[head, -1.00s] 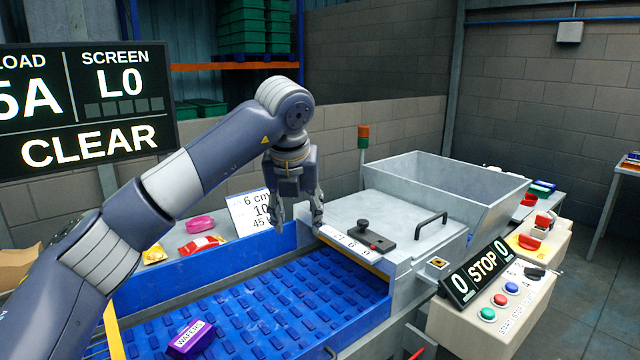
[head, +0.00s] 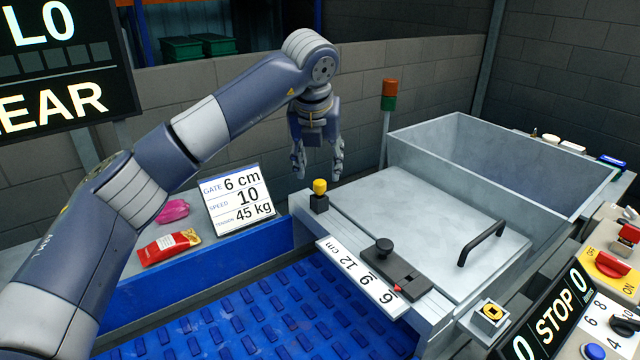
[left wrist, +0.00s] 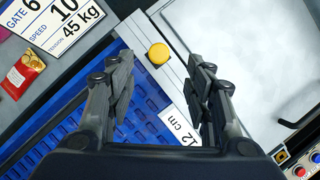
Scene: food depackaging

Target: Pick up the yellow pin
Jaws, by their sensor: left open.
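The yellow pin (head: 320,187) has a round yellow head on a dark block. It stands upright at the left corner of the grey machine's top, beside the blue belt. In the left wrist view the yellow pin (left wrist: 158,54) shows from above, beyond and between my open fingers. My left gripper (head: 318,176) is open and empty, pointing down, above the pin or a little behind it. It also shows in the left wrist view (left wrist: 163,72). I cannot tell the exact gap to the pin. My right gripper is not in view.
A scale plate marked 6, 9, 12 cm (head: 362,277) and a dark slider with a knob (head: 385,246) lie near the pin. A lid handle (head: 482,242) sticks up at right.

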